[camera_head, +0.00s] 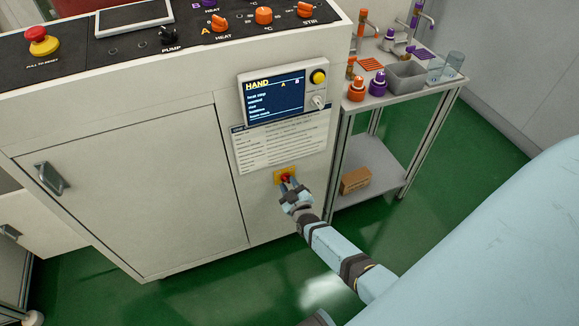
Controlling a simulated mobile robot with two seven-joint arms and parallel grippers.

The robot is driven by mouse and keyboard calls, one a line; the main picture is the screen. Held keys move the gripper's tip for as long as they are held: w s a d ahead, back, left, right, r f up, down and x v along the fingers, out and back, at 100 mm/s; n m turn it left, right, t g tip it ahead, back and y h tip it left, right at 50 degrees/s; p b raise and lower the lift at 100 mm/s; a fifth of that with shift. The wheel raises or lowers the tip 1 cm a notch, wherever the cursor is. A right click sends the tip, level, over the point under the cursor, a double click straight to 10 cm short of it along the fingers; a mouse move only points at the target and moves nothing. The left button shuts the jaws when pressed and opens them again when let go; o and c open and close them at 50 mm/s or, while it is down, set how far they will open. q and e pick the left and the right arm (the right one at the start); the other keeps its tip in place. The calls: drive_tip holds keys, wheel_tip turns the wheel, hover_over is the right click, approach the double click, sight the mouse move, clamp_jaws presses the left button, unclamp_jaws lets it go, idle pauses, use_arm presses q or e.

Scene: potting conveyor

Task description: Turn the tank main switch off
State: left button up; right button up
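The tank main switch (278,177), a red knob on a yellow plate, sits low on the front of the white cabinet (180,190), below a printed label sheet. My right gripper (288,182) is at the switch, its fingertips at the red knob and partly covering it. The fingers look slightly apart, with red showing between them. Whether they grip the knob is too small to tell, and the knob's exact angle is partly hidden. My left gripper is not in view.
Above the switch is a control panel (273,100) reading HAND, with a yellow button and a grey knob. The cabinet top has a red stop button (42,40) and orange knobs. A side table (395,98) with bottles and a grey bin stands right, a cardboard box (355,180) on its shelf.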

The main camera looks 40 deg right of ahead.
drive_tip(key=shift+s, duration=0.15)
use_arm(q)
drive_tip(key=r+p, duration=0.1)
drive_tip(key=p, duration=0.2)
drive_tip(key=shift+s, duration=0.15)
use_arm(e)
drive_tip(key=v, duration=0.7)
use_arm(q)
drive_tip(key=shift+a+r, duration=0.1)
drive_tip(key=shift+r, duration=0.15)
use_arm(e)
drive_tip(key=shift+s+a, duration=0.1)
